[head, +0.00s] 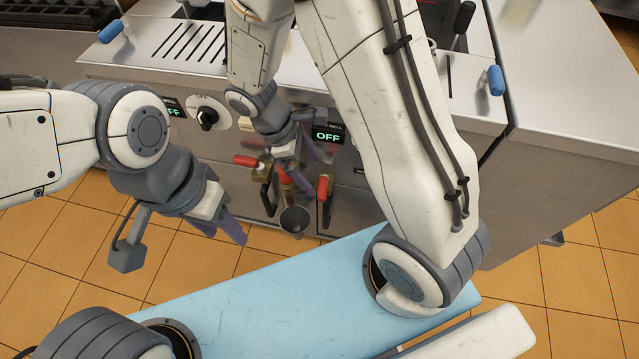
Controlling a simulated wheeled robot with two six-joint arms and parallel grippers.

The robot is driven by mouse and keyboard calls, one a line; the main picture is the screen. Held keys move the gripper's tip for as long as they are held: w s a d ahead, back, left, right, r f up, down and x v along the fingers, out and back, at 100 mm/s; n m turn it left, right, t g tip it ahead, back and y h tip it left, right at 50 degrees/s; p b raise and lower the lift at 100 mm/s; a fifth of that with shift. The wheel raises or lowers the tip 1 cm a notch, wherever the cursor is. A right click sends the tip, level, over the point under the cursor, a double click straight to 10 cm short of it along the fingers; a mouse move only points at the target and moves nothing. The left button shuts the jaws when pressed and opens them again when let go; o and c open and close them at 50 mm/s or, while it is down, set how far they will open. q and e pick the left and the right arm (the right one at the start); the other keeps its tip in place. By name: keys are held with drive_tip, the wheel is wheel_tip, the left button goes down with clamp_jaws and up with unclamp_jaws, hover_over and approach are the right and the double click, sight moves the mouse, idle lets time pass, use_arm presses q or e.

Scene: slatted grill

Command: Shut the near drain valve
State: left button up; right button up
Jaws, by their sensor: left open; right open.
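Two red valve handles show low on the grill's front. The left red handle (245,161) lies sideways near a brass fitting. The right red handle (323,187) stands roughly upright. I cannot tell which one is the near drain valve. My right gripper (306,165) is open between the two handles, close to the right one, and its fingers hide part of the pipework. I cannot tell whether it touches anything. My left gripper (226,228) is open and empty, to the left of and below the valves, over the floor.
A dark cup-like outlet (294,220) hangs below the valves. A black knob (207,118) and a green OFF display (328,136) are on the panel above. Blue-tipped levers (496,80) stand at the top edges. Tiled floor (195,262) is clear left of the valves.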

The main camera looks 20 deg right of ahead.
sight(322, 186)
drive_tip(key=b+x, duration=0.1)
drive_tip(key=x, duration=0.5)
drive_tip(key=c, duration=1.2)
